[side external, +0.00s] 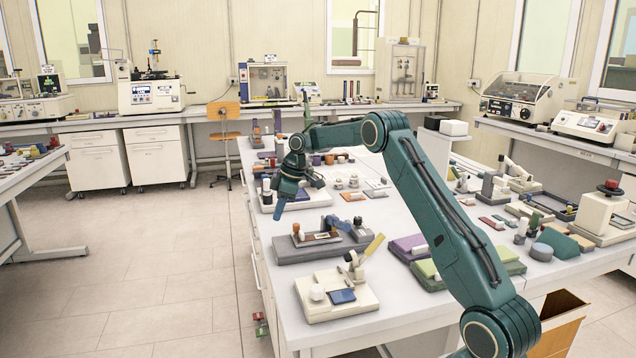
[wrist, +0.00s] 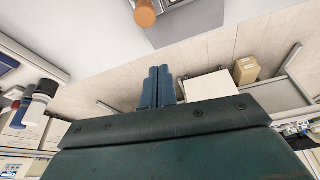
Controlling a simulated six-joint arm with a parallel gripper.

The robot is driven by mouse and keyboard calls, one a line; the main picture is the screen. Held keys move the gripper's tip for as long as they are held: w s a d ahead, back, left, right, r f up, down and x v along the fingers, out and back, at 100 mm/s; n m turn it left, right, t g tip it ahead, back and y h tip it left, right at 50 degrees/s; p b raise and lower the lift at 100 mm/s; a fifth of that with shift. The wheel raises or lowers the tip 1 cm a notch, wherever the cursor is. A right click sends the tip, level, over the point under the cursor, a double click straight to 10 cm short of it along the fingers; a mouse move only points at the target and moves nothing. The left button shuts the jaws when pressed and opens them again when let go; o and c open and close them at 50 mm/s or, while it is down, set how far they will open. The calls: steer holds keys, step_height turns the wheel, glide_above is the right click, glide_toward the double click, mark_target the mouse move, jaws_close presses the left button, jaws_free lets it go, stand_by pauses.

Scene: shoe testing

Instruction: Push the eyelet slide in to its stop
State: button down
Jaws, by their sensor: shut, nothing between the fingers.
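My gripper (side external: 279,212) has blue fingers, which are shut and empty. In the side view they point down by the bench's left edge, behind the grey fixture (side external: 300,254). In the wrist view the closed fingers (wrist: 158,72) show against the floor. An orange-brown cylinder (wrist: 145,14) on a grey base stands apart beyond the fingertips. The grey fixture carries a similar orange-topped peg (side external: 296,228) and a white part. I cannot tell which part is the eyelet slide, and no contact with the gripper shows.
A beige fixture (side external: 330,310) with a blue block (side external: 342,297) stands nearer the camera. Purple (side external: 408,243) and green (side external: 428,268) blocks lie to the right. A bare strip of bench (side external: 385,290) lies between. A tan box (wrist: 246,70) stands in the wrist view.

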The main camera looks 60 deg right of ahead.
mark_target(295, 224)
steer(key=x, duration=0.3)
steer(key=shift+s+d+f, duration=0.1)
steer(key=shift+s+d, duration=0.5)
steer(key=shift+s, duration=0.25)
steer(key=shift+s+d, duration=0.55)
steer(key=shift+s, duration=0.25)
steer(key=shift+s+d, duration=0.4)
steer(key=shift+s, duration=0.05)
steer(key=shift+f, duration=0.1)
